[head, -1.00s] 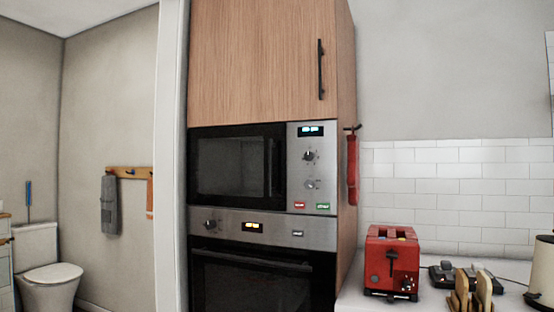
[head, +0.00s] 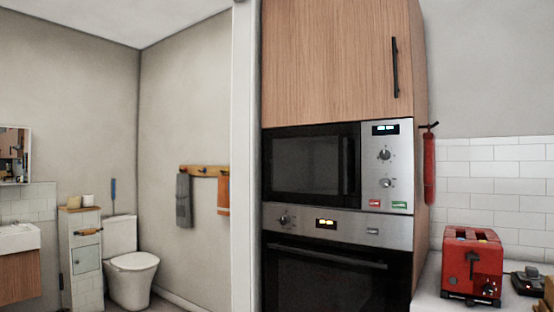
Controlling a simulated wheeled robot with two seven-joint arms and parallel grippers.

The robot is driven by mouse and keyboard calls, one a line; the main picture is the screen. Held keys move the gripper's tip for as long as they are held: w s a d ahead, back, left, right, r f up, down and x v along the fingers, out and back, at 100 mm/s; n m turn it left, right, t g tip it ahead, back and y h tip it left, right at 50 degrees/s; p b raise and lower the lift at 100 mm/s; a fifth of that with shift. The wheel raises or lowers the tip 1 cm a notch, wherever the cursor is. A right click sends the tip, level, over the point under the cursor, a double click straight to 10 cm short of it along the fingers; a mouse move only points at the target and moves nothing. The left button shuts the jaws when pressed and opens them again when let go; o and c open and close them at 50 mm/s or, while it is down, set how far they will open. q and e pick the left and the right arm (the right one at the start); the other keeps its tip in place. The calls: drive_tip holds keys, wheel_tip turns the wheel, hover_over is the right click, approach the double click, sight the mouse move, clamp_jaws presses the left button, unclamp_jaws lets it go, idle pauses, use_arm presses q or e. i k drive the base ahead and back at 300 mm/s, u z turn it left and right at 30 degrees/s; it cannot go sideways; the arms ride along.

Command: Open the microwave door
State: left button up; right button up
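The microwave (head: 305,164) is built into a tall wooden cabinet, right of the picture's middle. Its dark glass door is shut. A dark upright handle (head: 348,165) runs along the door's right side. A steel control panel (head: 387,166) with two knobs, a lit display and a red and a green button is to the right of the door. Neither of my grippers shows in the head view.
An oven (head: 320,278) with a horizontal handle is below the microwave, and a wooden cupboard door (head: 330,60) is above. A red toaster (head: 472,265) stands on the counter at right. A white wall edge (head: 245,150) separates a bathroom with a toilet (head: 131,270) at left.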

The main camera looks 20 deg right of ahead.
sight(349, 135)
drive_tip(key=u, duration=0.3)
drive_tip(key=i, duration=0.95)
drive_tip(key=z, duration=0.25)
